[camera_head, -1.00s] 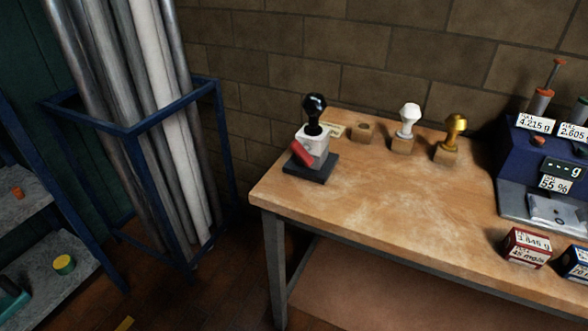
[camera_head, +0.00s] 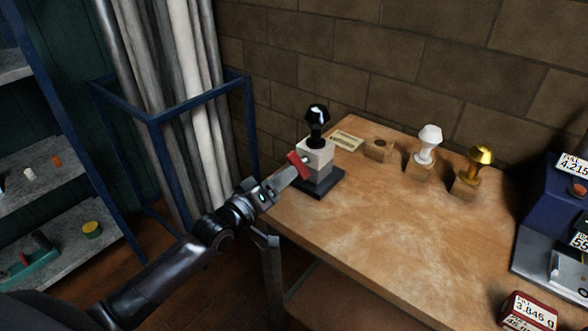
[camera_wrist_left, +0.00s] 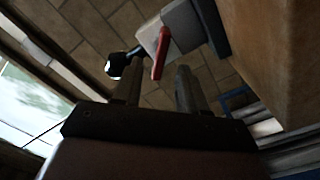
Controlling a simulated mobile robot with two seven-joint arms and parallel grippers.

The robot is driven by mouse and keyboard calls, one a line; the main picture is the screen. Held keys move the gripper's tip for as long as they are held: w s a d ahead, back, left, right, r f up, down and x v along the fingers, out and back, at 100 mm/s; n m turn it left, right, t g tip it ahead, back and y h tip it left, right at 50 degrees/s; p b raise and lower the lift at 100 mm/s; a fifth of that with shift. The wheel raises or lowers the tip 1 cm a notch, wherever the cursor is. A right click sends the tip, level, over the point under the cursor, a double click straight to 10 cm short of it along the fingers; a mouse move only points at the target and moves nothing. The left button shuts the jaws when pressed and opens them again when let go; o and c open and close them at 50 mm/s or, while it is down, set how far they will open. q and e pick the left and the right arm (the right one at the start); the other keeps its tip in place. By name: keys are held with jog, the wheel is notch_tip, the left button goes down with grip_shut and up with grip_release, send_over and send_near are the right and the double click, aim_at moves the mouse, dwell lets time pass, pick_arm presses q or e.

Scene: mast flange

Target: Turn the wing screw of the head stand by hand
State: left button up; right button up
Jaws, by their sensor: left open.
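The head stand (camera_head: 318,172) is a pale grey block on a dark base plate at the table's left corner. A black rounded head (camera_head: 316,116) stands upright in it. The red wing screw (camera_head: 296,162) sits on the block's left side; in the left wrist view the red wing screw (camera_wrist_left: 160,55) shows as a long bar. My left gripper (camera_head: 287,174) is close to the screw from the lower left. In the left wrist view its open fingers (camera_wrist_left: 158,72) point at the screw, whose lower end lies between the fingertips in the picture; I cannot tell whether they touch. My right gripper is out of view.
A white head (camera_head: 428,142) and a gold head (camera_head: 481,158) stand on blocks further right. The table's middle (camera_head: 370,220) is clear.

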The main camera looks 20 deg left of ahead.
aim_at(297, 163)
pick_arm(q)
jog(key=shift+b+x, duration=0.55)
jog(key=shift+x, duration=0.25)
jog(key=b+x, duration=0.1)
jog(key=x, duration=0.1)
jog(key=b+x, duration=0.2)
jog(key=shift+w+f, duration=0.1)
jog(key=shift+f, duration=0.1)
jog(key=shift+d+r, duration=0.1)
jog(key=shift+r, duration=0.05)
jog(key=c, duration=0.3)
grip_shut()
